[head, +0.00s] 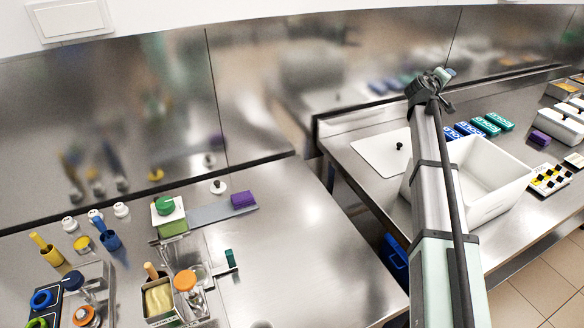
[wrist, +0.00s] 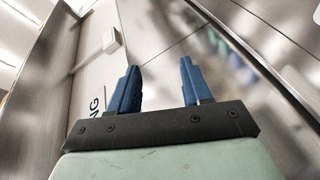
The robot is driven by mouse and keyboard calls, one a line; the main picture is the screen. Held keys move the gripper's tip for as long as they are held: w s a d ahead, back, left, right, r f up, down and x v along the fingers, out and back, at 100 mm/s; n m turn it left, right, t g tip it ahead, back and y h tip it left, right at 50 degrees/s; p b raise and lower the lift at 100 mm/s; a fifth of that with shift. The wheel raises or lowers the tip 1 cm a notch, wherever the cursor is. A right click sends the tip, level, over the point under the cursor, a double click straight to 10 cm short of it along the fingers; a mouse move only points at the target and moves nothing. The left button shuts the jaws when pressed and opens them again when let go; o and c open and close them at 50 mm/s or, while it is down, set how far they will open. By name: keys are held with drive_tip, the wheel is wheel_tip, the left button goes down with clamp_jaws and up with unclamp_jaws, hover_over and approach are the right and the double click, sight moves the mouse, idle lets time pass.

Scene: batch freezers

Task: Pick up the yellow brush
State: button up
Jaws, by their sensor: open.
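The yellow brush (head: 37,240) shows at the far left of the head view, as a yellow handle tilted up out of a yellow holder (head: 52,256) on the steel counter. Its lower end is hidden in the holder. My gripper (wrist: 160,78) shows in the wrist view with two blue fingers spread apart and nothing between them. It faces a wall and steel panels, and the brush is not in that view. In the head view my arm stretches up at the right, far from the brush.
A blue holder with a handle (head: 109,239) stands right of the yellow one. Jars and metal pans (head: 160,302) crowd the left counter front. A purple block (head: 243,199) lies further right. The middle counter (head: 310,260) is clear. A white bin (head: 480,180) stands at right.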

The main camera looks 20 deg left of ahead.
drive_tip(key=s+a+g+y, duration=0.15)
drive_tip(key=s+a, duration=0.35)
drive_tip(key=a, duration=0.9)
drive_tip(key=s+a+y, duration=0.2)
drive_tip(key=s+a, duration=0.3)
drive_tip(key=a, duration=0.9)
drive_tip(key=s+a+g+y, duration=0.15)
drive_tip(key=s+a, duration=0.35)
drive_tip(key=a, duration=0.9)
drive_tip(key=n+g+y, duration=0.5)
drive_tip(key=n+g, duration=0.4)
drive_tip(key=g, duration=0.3)
hover_over(38, 241)
drive_tip(key=d, duration=0.2)
wheel_tip(38, 241, down, 11)
drive_tip(key=x, duration=1.3)
drive_tip(key=shift+d+f, duration=0.1)
drive_tip(key=shift+f, duration=0.1)
